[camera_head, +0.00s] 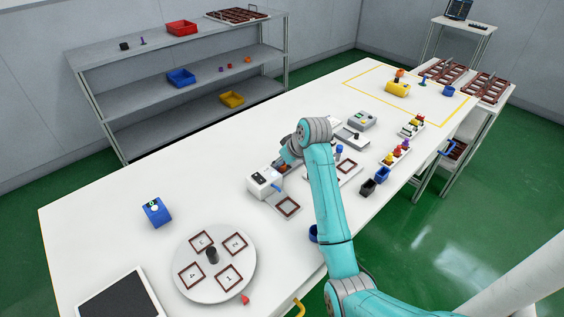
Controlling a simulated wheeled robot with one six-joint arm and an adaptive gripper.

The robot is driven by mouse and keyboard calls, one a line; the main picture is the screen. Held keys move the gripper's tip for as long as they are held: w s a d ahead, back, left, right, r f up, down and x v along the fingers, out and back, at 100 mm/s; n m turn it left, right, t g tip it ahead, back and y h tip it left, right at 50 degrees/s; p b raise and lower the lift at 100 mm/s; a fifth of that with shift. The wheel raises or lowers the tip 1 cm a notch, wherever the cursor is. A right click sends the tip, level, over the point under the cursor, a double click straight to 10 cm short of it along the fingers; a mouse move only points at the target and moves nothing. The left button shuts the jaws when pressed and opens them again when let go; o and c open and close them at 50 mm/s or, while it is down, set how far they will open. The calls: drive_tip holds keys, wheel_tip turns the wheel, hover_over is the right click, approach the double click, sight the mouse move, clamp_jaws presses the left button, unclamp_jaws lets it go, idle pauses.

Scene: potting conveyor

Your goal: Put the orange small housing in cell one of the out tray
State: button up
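My gripper (287,161) is at mid-table, beside a white boxy machine (264,182). The arm's grey wrist hides most of it, and I cannot see whether its fingers are open or shut. A small orange-red patch shows just under it, too small to identify. Another small orange piece (399,73) is at the far end of the table, by a yellow block (397,89). Brown divided trays (445,72) (486,87) stand at the far right. I cannot tell which is the out tray, and no cell numbers are readable on them.
A round grey turntable (213,263) with numbered brown frames is at the front left, with a small red piece (245,299) at its edge. A blue device (156,212) stands behind it. Several small bins and coloured parts line the table's right side.

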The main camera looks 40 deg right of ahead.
drive_tip(key=shift+r, duration=0.2)
drive_tip(key=v, duration=1.2)
